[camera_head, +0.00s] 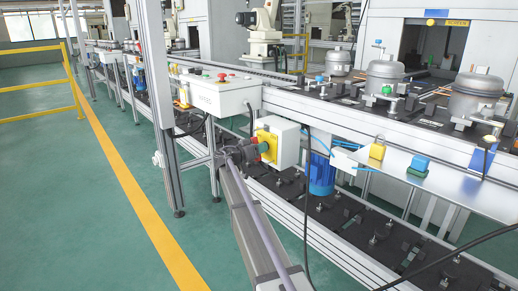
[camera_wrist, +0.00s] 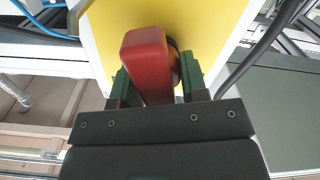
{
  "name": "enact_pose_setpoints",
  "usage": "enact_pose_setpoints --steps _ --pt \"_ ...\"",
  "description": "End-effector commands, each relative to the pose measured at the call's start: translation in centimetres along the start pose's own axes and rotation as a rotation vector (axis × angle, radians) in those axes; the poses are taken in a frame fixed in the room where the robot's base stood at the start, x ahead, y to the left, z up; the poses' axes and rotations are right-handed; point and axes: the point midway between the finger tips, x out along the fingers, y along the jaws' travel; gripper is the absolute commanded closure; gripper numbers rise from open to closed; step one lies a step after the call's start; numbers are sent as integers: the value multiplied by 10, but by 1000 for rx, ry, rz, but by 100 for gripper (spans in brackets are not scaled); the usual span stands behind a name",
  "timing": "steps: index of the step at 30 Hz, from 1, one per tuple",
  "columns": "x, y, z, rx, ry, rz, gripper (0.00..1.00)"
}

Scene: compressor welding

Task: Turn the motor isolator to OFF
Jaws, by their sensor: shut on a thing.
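The motor isolator is a white box (camera_head: 286,146) with a yellow front plate (camera_head: 262,133) and a red handle, mounted beside the conveyor in the middle of the head view. In the wrist view the red handle (camera_wrist: 146,58) stands out from the yellow plate (camera_wrist: 205,30). My gripper (camera_wrist: 152,82) has its green-padded fingers on either side of the handle and is shut on it. In the head view my gripper (camera_head: 254,149) reaches the front of the isolator and hides part of the handle. I cannot read any position marks.
A white control box (camera_head: 222,96) with a red button stands left of the isolator. A blue motor (camera_head: 321,175) sits to its right, under the conveyor. A black cable (camera_head: 306,200) hangs close by. A metal shelf (camera_head: 450,185) is at the right. The green floor at left is clear.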

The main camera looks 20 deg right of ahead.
Motion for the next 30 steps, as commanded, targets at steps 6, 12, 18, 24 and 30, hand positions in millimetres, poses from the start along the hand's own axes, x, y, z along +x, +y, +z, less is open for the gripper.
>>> enact_pose_setpoints --steps 6,12,18,24,30 --pt "0 -1 0 -203 -1 0 83" --pt "-1 -1 1 -393 -1 0 83" --pt "-1 -2 1 -582 -1 0 83" --pt "-1 -2 1 -772 -1 0 83" --pt "-1 -3 2 -956 -1 0 83"
